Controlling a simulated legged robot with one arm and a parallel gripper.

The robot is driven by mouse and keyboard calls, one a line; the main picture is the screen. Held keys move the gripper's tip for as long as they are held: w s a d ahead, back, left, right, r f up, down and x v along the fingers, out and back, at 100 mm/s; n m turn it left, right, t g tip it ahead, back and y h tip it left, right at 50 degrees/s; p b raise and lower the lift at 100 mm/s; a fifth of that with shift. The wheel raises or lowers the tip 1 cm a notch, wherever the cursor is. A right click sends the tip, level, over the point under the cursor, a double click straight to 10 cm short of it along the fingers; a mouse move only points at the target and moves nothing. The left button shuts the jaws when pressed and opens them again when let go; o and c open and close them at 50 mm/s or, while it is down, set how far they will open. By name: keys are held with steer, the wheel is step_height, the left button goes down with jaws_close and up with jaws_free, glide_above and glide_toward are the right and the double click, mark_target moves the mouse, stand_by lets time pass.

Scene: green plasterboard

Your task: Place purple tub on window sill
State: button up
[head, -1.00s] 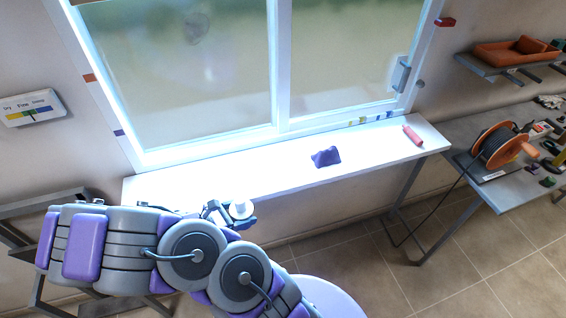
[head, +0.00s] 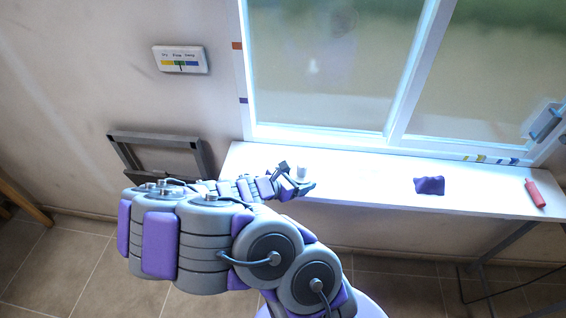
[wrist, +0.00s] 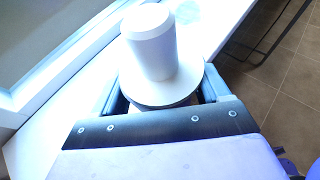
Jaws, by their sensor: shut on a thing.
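My gripper (head: 293,183) is at the left part of the white window sill (head: 365,185), close to its front edge; whether the load touches the sill I cannot tell. In the wrist view my gripper (wrist: 165,95) is shut on a pale, white-looking piece (wrist: 152,45), a tapered cylinder above a wide round disc. This held piece shows as a small white shape (head: 302,171) in the head view. It looks white, not purple; its lower part is hidden between the fingers.
A red cylinder (head: 535,194) lies at the sill's right end. The window (head: 330,60) stands right behind the sill. A grey metal frame (head: 160,150) is on the wall to the left. The sill is clear between my gripper and the purple object.

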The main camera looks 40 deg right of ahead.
steer(key=w, duration=0.5)
steer(key=shift+w+a+f, duration=0.2)
steer(key=shift+w, duration=0.05)
steer(key=w, duration=0.2)
steer(key=w+d, duration=0.1)
steer(key=w, duration=0.1)
steer(key=w+b, duration=0.1)
steer(key=w, duration=0.1)
steer(key=shift+w+d+f, duration=0.1)
steer(key=shift+d+f, duration=0.25)
steer(key=shift+f, duration=0.05)
steer(key=shift+w+a, duration=0.1)
steer(key=shift+w, duration=0.5)
step_height(320, 180, down, 4)
steer(key=shift+a+r+b, duration=0.1)
steer(key=shift+r+b, duration=0.15)
steer(key=shift+b, duration=0.1)
steer(key=o, duration=1.1)
steer(key=shift+r, duration=0.1)
